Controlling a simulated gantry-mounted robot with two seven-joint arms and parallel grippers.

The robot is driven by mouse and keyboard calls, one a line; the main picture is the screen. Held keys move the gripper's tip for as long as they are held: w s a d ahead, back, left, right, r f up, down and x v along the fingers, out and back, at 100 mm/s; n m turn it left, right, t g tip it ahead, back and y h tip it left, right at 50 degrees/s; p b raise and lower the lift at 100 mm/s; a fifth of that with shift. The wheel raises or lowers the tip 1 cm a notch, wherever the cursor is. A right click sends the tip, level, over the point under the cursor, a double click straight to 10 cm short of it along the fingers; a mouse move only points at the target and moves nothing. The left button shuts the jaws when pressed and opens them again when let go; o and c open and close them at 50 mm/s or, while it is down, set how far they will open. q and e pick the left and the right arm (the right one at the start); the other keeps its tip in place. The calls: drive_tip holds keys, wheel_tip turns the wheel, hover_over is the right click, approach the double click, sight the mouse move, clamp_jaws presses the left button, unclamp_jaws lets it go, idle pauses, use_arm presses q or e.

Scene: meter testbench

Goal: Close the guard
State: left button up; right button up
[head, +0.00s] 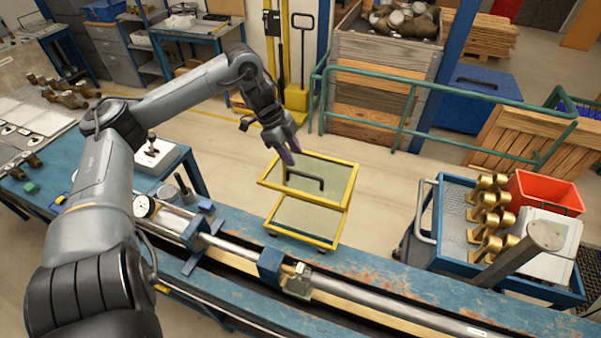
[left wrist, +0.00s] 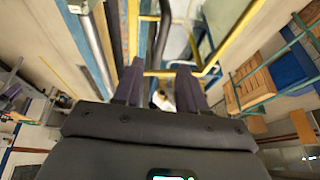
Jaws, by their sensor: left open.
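The guard (head: 330,180) is a yellow-framed clear panel with a black handle (head: 305,182), standing at the back edge of the blue bench (head: 370,262). A second yellow-framed panel (head: 305,222) joins it below, nearer the bench. My left gripper (head: 288,155) is at the upper left edge of the guard, fingers pointing down near the handle. In the left wrist view its two dark purple fingers (left wrist: 160,92) are apart, with the yellow frame (left wrist: 172,73) just beyond them. Whether the fingers touch the frame or handle I cannot tell. My right gripper is not in view.
A steel pipe (head: 355,295) with clamps runs along the bench in front of the guard. A blue cart (head: 440,222) with brass parts and a red bin (head: 547,192) stands at right. A green railing (head: 400,132) stands behind.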

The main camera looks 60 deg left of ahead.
sight(303, 173)
use_arm(q)
drive_tip(key=shift+b+x, duration=0.45)
drive_tip(key=shift+x, duration=2.95)
clamp_jaws()
